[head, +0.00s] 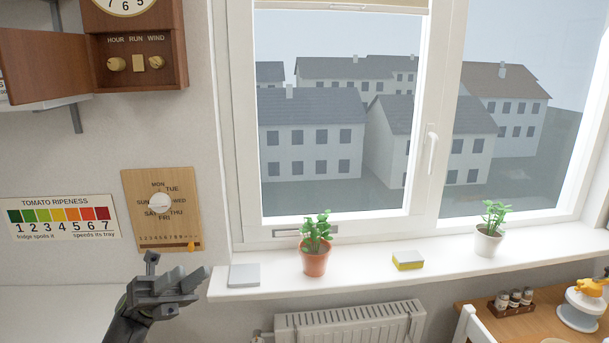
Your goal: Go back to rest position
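My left gripper (190,277) is in the lower left, in front of the wall and the end of the white counter. Its dark grey fingers point up and to the right, with a gap between them, and hold nothing. It is just left of the window sill's left end and below the wooden weekday board. My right gripper is not in view.
The window sill (345,277) holds a grey flat block (244,275), a terracotta potted plant (314,262), a yellow-and-grey sponge (408,261) and a white potted plant (488,242). A radiator (350,325) is below. A wooden clock cabinet (135,48) hangs upper left, its door open.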

